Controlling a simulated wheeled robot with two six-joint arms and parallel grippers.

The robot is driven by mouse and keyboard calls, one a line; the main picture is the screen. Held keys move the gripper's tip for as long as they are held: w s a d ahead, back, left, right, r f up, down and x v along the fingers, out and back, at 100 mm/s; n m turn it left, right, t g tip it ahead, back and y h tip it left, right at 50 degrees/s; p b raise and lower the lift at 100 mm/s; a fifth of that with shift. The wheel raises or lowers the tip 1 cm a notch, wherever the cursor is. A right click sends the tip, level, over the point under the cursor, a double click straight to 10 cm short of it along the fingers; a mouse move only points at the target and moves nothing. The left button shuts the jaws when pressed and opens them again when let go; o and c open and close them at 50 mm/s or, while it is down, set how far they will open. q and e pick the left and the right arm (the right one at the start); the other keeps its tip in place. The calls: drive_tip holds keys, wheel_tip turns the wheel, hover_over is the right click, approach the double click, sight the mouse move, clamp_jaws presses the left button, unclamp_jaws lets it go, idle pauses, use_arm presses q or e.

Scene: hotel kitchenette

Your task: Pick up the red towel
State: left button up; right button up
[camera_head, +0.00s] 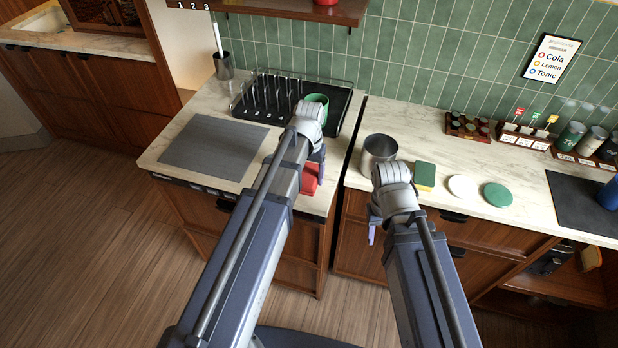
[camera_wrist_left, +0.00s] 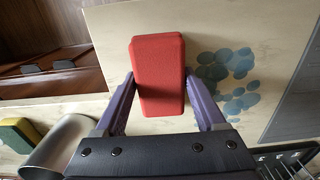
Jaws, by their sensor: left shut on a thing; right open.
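The red towel (camera_head: 309,179) is a folded, block-like red piece at the front right of the left-hand counter. In the left wrist view the towel (camera_wrist_left: 158,72) sits between both purple fingers of my left gripper (camera_wrist_left: 160,90), which is shut on it. In the head view my left gripper (camera_head: 313,172) partly hides the towel. I cannot tell whether the towel touches the counter. My right gripper (camera_head: 374,228) is open and empty, in front of the right-hand counter's edge; its arm hides part of it.
Blue wet-looking patches (camera_wrist_left: 232,78) lie on the counter beside the towel. A grey mat (camera_head: 214,147), a black rack (camera_head: 270,97) and a green cup (camera_head: 318,98) are nearby. A metal container (camera_head: 379,152), a sponge (camera_head: 424,176) and round coasters (camera_head: 497,194) stand on the right-hand counter.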

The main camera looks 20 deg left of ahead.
sight(309, 173)
use_arm(q)
drive_tip(key=shift+c, duration=1.4)
wheel_tip(309, 173, up, 10)
drive_tip(key=p, duration=1)
